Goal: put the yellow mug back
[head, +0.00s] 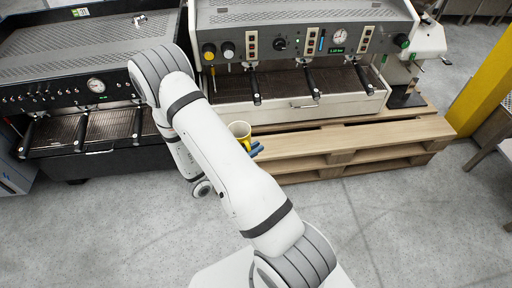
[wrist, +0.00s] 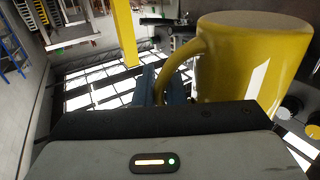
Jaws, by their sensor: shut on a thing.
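The yellow mug (head: 240,131) is beside my arm in the head view, in front of the wooden pallet. In the wrist view the yellow mug (wrist: 250,60) fills the upper right, with its handle towards my gripper. My gripper (wrist: 165,85) is shut on the handle. In the head view a blue part of my gripper (head: 255,149) shows just right of the mug, and my arm hides the rest. The mug looks roughly upright in the head view, with its rim up.
A grey espresso machine (head: 300,60) stands on the wooden pallet (head: 370,137). A black espresso machine (head: 85,80) stands to the left. A yellow post (head: 482,90) rises at the right. The grey floor (head: 420,220) in front is clear.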

